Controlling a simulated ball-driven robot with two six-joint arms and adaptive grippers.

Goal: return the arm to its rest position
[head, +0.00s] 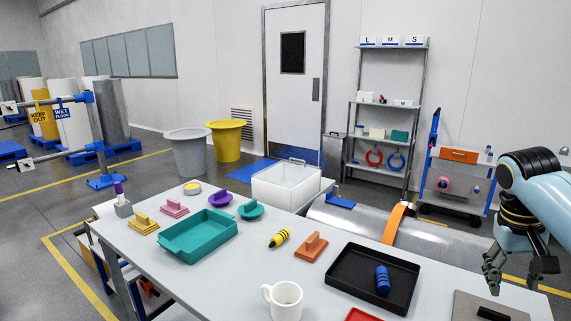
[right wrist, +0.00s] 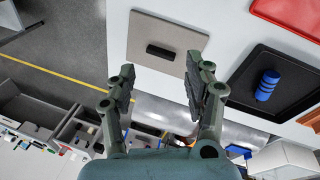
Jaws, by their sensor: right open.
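My right arm comes in from the right edge of the head view. Its gripper (head: 517,277) hangs open and empty over the table's right end, above and beyond a grey plate (head: 470,305) with a black bar (head: 493,314) on it. In the right wrist view the two fingers of the gripper (right wrist: 160,85) are spread apart with nothing between them. The grey plate (right wrist: 190,42) and black bar (right wrist: 161,51) lie past the fingertips there. My left gripper is in neither view.
A black tray (head: 343,290) holding a blue cylinder (head: 383,280) lies left of my right gripper. A white mug (head: 283,300), a teal tray (head: 176,246) and several coloured blocks stand on the table (head: 225,275). A silver cylinder (head: 445,245) lies behind the table.

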